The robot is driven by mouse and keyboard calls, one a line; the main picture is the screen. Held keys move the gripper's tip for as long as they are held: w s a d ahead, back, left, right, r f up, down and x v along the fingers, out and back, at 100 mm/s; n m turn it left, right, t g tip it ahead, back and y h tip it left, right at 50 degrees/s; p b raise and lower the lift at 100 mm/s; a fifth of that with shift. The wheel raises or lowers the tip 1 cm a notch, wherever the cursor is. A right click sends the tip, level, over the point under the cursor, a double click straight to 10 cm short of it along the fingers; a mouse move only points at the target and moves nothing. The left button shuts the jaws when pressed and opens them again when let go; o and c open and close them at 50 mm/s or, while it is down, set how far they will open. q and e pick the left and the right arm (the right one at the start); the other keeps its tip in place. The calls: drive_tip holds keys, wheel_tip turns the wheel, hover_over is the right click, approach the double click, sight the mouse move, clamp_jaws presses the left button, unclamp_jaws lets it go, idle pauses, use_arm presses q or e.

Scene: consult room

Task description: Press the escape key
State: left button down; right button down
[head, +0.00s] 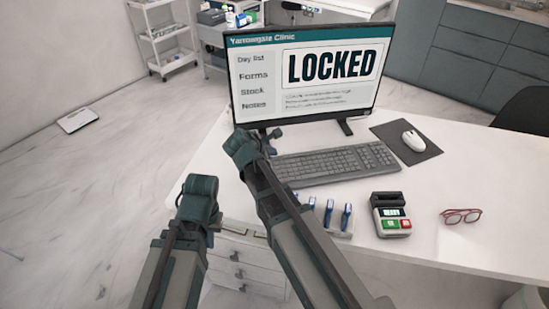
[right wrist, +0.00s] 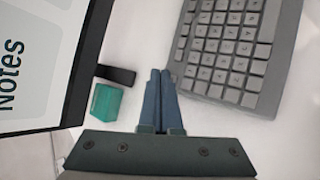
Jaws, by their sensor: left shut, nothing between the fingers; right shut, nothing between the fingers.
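The grey keyboard (head: 333,163) lies on the white desk in front of the monitor; it also fills the upper right of the right wrist view (right wrist: 235,50). My right gripper (head: 268,148) is by the keyboard's far left corner. In the right wrist view its two fingers (right wrist: 158,78) are together and empty, with the tips just beside that corner. I cannot tell whether they touch a key, and no key label for escape is readable. My left gripper (head: 215,221) hangs at the desk's left edge, shut and empty, away from the keyboard.
The monitor (head: 303,75) reads LOCKED. A teal block (right wrist: 105,102) sits near the right fingers. A mouse (head: 413,140) on a dark mat, a card terminal (head: 391,215), red glasses (head: 461,216) and a rack of blue items (head: 346,215) are on the desk. Drawers (head: 240,262) stand at its left.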

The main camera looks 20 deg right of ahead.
wheel_tip(320, 180, up, 5)
drive_tip(key=p, duration=0.5)
idle(0.8)
drive_tip(key=s+a+m+g+y+p, duration=0.2)
drive_tip(key=s+a+m, duration=0.4)
drive_tip(key=s, duration=0.5)
drive_tip(key=s+a+m+g+y+p, duration=0.3)
drive_tip(key=s+a+m, duration=0.3)
drive_tip(key=s, duration=0.6)
drive_tip(key=shift+s+m+g+p, duration=0.3)
drive_tip(key=shift+m+g+p, duration=0.55)
drive_tip(key=shift+m, duration=0.15)
drive_tip(key=shift+r, duration=0.1)
